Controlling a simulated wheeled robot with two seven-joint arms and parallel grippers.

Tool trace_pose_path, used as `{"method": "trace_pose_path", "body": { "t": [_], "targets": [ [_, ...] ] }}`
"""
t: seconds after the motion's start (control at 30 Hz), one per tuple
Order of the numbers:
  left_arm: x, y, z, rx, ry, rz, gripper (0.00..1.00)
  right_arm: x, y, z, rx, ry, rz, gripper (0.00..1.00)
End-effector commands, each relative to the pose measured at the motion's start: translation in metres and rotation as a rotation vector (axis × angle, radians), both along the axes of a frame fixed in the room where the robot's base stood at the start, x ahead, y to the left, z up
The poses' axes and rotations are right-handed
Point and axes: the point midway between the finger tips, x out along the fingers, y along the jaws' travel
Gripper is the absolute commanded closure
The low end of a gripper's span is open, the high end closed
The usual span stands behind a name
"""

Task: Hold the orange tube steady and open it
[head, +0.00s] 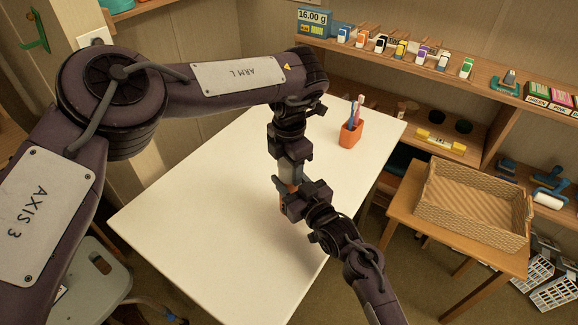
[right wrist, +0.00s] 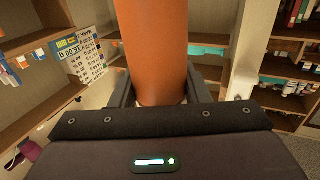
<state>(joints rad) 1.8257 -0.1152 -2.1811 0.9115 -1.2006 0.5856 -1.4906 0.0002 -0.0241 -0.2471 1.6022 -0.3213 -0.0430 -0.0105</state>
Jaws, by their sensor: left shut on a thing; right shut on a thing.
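The orange tube (head: 283,200) is over the white table, mostly hidden by my grippers. My right gripper (head: 288,190) is shut on its lower, orange part. The right wrist view shows the smooth orange tube body (right wrist: 155,45) between the two dark fingers of my right gripper (right wrist: 157,98). My left gripper (head: 288,158) comes down from above and is shut on the upper, greyish part of the tube (head: 291,174). The tube looks roughly upright. Whether its top is apart from the body cannot be told.
The white table (head: 190,225) is largely bare. A woven tray (head: 470,205) sits on a wooden stand to the right. Shelves with small coloured items (head: 400,48) line the back wall.

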Motion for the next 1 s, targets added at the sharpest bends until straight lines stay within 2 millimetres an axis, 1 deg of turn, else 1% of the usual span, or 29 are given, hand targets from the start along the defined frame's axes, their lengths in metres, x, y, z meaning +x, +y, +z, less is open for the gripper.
{"method": "trace_pose_path", "body": {
  "t": [0.23, 0.3, 0.5, 0.53, 0.7, 1.0],
  "targets": [
    [0.0003, -0.0001, 0.0002, -0.001, 0.000, 0.257, 0.79, -0.0001, 0.0002, 0.0003, 0.001, -0.001, 0.000, 1.00],
    [0.0003, -0.0002, 0.0003, -0.001, 0.000, 0.282, 0.79, -0.0001, 0.0002, 0.0003, 0.001, -0.001, 0.001, 1.00],
    [0.0004, 0.0000, 0.0005, 0.000, -0.001, 0.281, 0.79, -0.0002, 0.0003, 0.0002, 0.001, -0.001, 0.001, 1.00],
    [0.0004, 0.0000, 0.0005, 0.000, -0.001, 0.281, 0.50, -0.0002, 0.0003, 0.0002, 0.001, -0.001, 0.001, 1.00],
    [0.0003, 0.0001, 0.0005, 0.000, -0.001, 0.280, 0.30, -0.0001, 0.0002, 0.0003, 0.001, -0.001, 0.000, 1.00],
    [0.0004, 0.0001, 0.0022, 0.000, -0.001, 0.280, 0.30, -0.0001, 0.0001, 0.0003, 0.001, -0.001, 0.000, 1.00]
  ]
}}
